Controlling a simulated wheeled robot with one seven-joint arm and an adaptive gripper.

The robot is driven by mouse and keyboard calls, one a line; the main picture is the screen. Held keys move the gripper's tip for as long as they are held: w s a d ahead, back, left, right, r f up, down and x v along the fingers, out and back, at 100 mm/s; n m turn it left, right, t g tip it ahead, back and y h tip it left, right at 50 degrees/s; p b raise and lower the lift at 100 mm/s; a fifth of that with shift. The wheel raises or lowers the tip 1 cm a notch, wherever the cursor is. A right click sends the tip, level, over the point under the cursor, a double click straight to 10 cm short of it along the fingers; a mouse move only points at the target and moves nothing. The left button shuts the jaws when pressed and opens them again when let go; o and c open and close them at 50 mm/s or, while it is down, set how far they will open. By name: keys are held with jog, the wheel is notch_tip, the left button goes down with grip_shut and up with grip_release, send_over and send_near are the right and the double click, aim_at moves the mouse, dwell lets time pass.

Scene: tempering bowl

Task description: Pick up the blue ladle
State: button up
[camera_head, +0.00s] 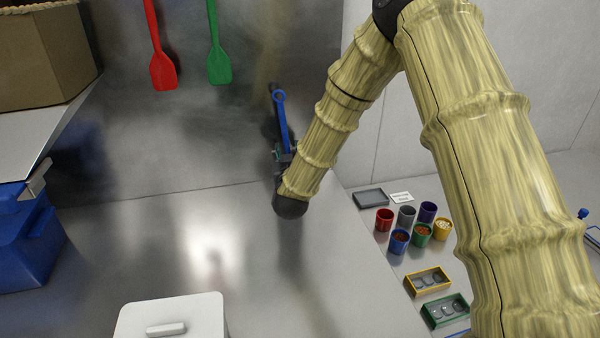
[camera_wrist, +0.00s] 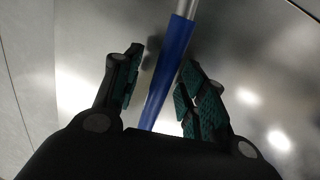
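The blue ladle's handle (camera_head: 282,120) stands nearly upright, slightly tilted, against the metal back wall, with a ring at its upper end. Its lower part is hidden behind my gripper (camera_head: 281,158) and wrist. In the wrist view the blue handle (camera_wrist: 168,67) runs between the two fingers of my gripper (camera_wrist: 161,60), and a silver shaft continues past it out of frame. The fingers are apart on either side of the handle. A gap shows on the left; the right pad is close to the handle, and I cannot tell whether it touches. The ladle's bowl is not visible.
A red spatula (camera_head: 163,68) and a green spatula (camera_head: 218,63) hang on the wall to the left. Several coloured cups, including a red one (camera_head: 384,219), stand at right. A white lidded box (camera_head: 205,310) is in front. A blue bin (camera_head: 28,240) stands left. The middle counter is clear.

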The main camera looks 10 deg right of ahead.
grip_shut()
jog(key=shift+r, duration=0.15)
